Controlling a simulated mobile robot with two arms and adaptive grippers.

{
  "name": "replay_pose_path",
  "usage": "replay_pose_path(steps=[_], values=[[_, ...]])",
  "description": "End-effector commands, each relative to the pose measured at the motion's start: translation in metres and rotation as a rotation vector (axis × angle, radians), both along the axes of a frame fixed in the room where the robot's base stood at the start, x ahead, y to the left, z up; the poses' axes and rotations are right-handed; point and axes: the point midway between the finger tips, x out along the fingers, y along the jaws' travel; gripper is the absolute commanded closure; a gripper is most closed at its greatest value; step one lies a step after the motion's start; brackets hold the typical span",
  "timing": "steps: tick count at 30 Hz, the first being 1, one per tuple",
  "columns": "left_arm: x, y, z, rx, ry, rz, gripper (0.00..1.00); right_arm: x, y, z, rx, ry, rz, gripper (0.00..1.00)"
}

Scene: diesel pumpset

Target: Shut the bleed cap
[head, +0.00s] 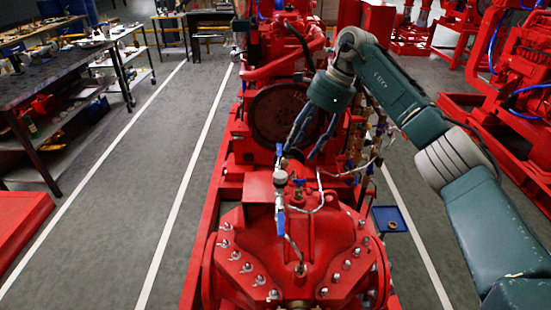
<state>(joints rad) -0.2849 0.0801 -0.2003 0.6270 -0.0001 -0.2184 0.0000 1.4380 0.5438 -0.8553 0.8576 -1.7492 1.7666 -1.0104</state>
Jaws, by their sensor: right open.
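The red pump casing (255,235) stands in the lower middle of the head view, with small fittings and thin metal pipes on its top. A fitting with a blue handle (298,182) sits on top of the casing, and a valve with a blue lever (280,220) stands beside it. I cannot tell which small part is the bleed cap. My right gripper (299,154) points down above and behind these fittings. Its two dark fingers are apart, and nothing shows between them. My left gripper is out of view.
A red flywheel housing (275,113) and the engine stand behind the gripper. A small blue tray (390,219) is right of the pump. Workbenches with tools (50,75) are at the left.

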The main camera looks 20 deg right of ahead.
Motion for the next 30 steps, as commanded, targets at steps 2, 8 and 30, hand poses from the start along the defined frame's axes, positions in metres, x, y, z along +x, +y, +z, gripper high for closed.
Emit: replay_pose_path(steps=[2, 8, 30], values=[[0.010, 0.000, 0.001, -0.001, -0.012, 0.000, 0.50, 0.000, 0.007, 0.001, -0.005, -0.001, 0.016, 0.50], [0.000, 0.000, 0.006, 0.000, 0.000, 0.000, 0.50, 0.001, 0.017, -0.014, -0.006, 0.002, 0.023, 0.50], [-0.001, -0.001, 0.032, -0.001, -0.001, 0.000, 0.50, 0.011, 0.049, -0.098, -0.005, -0.002, 0.019, 0.50]])
